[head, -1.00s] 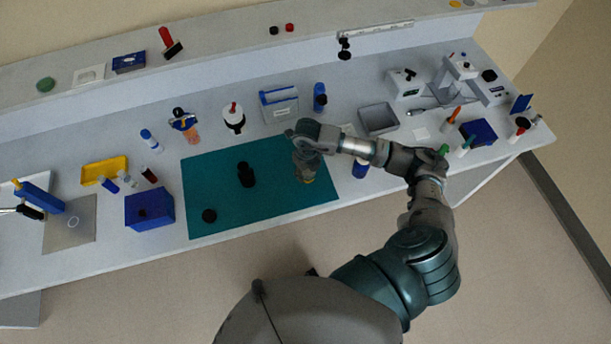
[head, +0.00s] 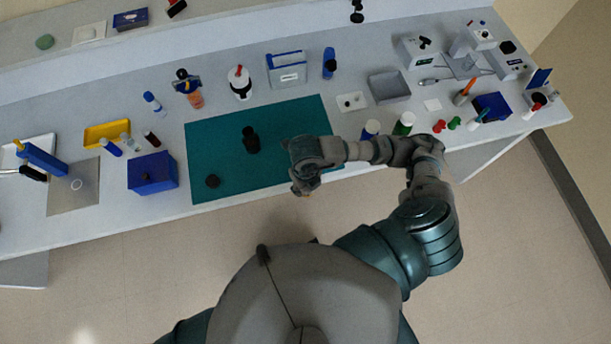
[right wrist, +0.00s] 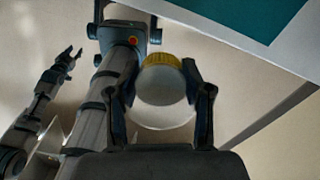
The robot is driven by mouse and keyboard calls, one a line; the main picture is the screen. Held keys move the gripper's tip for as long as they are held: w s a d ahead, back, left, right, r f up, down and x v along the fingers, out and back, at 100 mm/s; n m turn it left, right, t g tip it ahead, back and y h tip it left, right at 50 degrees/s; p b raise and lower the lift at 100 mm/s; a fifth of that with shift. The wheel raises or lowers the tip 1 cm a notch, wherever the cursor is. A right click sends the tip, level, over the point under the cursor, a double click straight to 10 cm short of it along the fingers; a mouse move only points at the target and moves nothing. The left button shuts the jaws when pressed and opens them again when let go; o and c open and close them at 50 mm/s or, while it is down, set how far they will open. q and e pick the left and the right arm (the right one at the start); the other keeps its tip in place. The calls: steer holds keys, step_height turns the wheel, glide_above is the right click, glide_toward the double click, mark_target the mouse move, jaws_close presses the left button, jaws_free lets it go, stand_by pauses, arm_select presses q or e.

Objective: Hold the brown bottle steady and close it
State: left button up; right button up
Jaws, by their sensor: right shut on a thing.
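The dark brown bottle (head: 251,141) stands upright on the teal mat (head: 285,120).
A blue box (head: 152,173) stands left of the mat. A grey tray (head: 389,88) is at right. The mat around the bottle is mostly clear.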

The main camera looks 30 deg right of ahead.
steer(key=shift+w+a+n, duration=0.1)
steer(key=shift+w+n, duration=0.35)
steer(key=shift+n, duration=0.35)
steer(key=w+d+r+n, duration=0.1)
steer(key=w+n, duration=0.4)
steer(key=n, duration=0.6)
steer(key=w+d+r+n, duration=0.1)
steer(key=w+r+n, duration=0.2)
steer(key=w+n, duration=0.3)
steer(key=w+d+r+n, duration=0.1)
steer(key=w+r+n, duration=0.2)
steer(key=n, duration=1.2)
steer(key=w, duration=0.2)
steer(key=shift+w+d+n, duration=0.15)
steer(key=shift+w+n, duration=0.15)
steer(key=shift+n, duration=0.1)
